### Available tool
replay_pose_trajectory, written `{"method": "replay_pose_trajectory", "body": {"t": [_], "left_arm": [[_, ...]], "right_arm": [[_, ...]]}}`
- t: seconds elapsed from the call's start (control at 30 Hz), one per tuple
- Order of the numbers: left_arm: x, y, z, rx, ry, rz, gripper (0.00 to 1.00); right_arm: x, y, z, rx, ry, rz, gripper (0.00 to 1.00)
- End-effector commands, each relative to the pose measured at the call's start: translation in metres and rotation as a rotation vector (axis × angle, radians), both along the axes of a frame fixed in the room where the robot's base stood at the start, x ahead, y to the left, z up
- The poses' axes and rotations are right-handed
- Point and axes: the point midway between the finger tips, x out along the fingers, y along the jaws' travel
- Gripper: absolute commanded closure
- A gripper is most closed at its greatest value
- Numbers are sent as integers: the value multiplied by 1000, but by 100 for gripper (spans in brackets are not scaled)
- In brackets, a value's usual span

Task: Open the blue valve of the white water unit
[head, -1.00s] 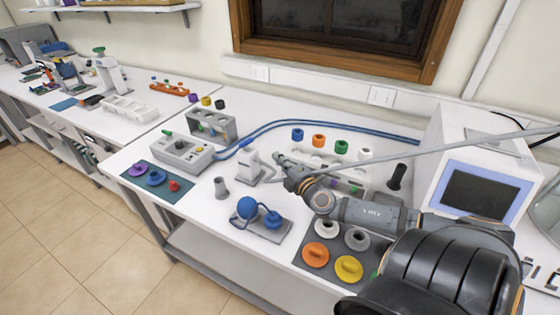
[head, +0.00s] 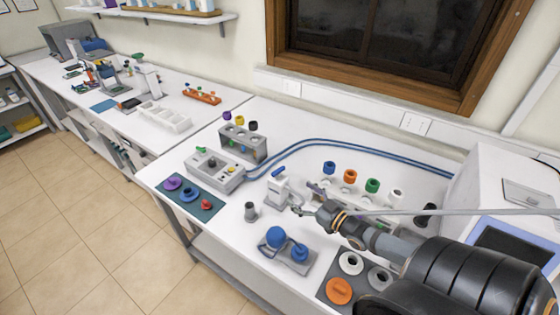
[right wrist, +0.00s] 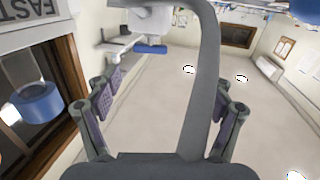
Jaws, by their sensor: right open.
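The white water unit (head: 281,190) stands on the white bench, left of my right gripper in the head view. Its blue valve (head: 278,172) is a small lever on top. My right gripper (head: 304,199) is open and empty, its fingers pointing towards the unit, with a visible gap between them. In the right wrist view, which appears upside down, the white unit (right wrist: 151,20) is at the top edge with the blue valve (right wrist: 150,48) below it. That valve lies ahead of the open fingers, not between the pads. My left gripper is not in view.
A blue flask set on a grey base (head: 287,248) and a small grey cup (head: 250,212) stand in front of the unit. Coloured caps and a vial rack (head: 350,202) lie behind my right gripper. Blue hoses (head: 330,143) run behind the unit.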

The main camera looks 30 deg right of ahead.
Motion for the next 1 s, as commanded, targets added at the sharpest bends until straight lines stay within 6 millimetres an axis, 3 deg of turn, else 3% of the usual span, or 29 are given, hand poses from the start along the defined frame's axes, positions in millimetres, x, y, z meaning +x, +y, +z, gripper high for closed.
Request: {"method": "replay_pose_trajectory", "body": {"t": [0.27, 0.37, 0.7, 1.0], "left_arm": [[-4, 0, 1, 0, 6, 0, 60], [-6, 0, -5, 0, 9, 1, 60], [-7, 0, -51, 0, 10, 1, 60], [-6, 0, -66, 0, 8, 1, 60]], "right_arm": [[1, -11, 8, 70, -35, -50, 19], [12, -9, 6, 71, -36, -49, 19], [83, 2, 1, 69, -37, -48, 19], [102, 4, 7, 69, -33, -47, 19]]}}
